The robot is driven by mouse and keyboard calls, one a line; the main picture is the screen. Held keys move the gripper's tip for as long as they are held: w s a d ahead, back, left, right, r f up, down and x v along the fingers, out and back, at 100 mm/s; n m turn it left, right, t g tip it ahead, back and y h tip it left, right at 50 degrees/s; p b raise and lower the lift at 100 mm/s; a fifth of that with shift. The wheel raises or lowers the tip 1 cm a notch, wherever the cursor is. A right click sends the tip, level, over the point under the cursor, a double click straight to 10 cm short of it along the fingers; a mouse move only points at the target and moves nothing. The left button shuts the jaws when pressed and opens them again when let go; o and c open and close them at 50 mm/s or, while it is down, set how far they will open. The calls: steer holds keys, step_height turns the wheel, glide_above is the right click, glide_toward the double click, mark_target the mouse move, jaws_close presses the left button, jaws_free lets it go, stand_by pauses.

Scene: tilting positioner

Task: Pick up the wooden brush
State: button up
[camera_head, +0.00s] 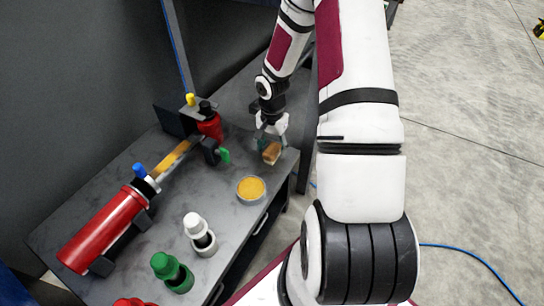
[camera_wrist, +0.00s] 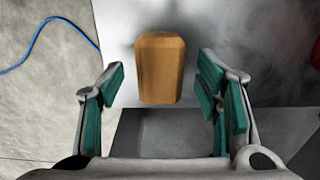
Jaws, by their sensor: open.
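The wooden brush (camera_head: 271,154) looks like a small brown block at the right edge of the grey workbench top. In the wrist view the brush (camera_wrist: 160,68) is upright in the picture, centred between the two fingers and slightly beyond them. My gripper (camera_head: 270,137) is just above and behind the brush in the head view. The gripper's teal-padded fingers (camera_wrist: 160,92) are spread wide, with a gap on both sides of the brush and nothing held. The underside of the brush is hidden.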

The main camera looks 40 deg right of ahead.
steer(key=shift+f, duration=0.6)
jaws_close()
steer(key=shift+r+p, duration=0.35)
steer(key=shift+r, duration=0.5)
step_height(320, 180, up, 2)
steer(key=shift+r+p, duration=0.1)
steer(key=shift+p, duration=0.55)
steer(key=s+a+r+p, duration=0.1)
steer(key=s+a, duration=0.3)
steer(key=s, duration=1.1)
steer(key=shift+s+a+p, duration=0.15)
steer(key=shift+s+p, duration=0.05)
steer(key=shift+p, duration=0.45)
steer(key=shift+r, duration=0.1)
